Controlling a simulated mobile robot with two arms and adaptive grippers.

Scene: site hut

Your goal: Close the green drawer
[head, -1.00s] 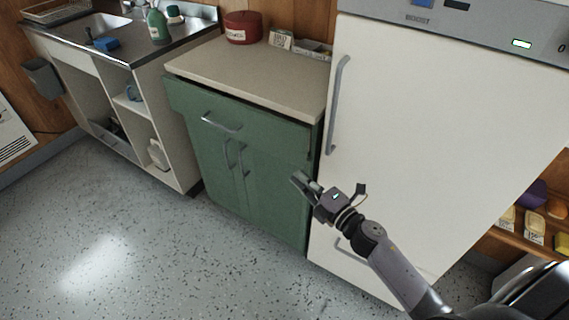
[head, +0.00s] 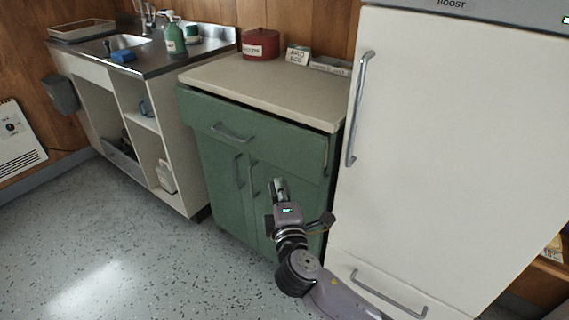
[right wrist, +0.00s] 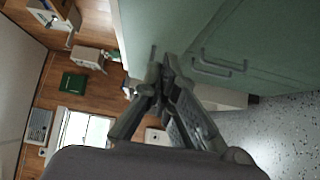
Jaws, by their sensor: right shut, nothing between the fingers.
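The green drawer (head: 265,132) is the top front of the green cabinet, under the beige worktop, with a grey bar handle (head: 232,133). Its front stands out a little from the cabinet, so it looks slightly open; how far is hard to tell. My right gripper (head: 279,184) is shut and empty, below the drawer and in front of the cabinet doors (head: 226,190). In the right wrist view, its closed fingers (right wrist: 166,70) are near the green front, with two door handles (right wrist: 225,66) beside them. Contact cannot be told. My left gripper is not in view.
A white fridge (head: 440,150) with long handles stands right beside the cabinet. A red tin (head: 261,46) and small boxes (head: 298,55) are on the worktop (head: 255,90). A sink unit (head: 128,65) is at the left. The speckled floor (head: 110,255) in front is clear.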

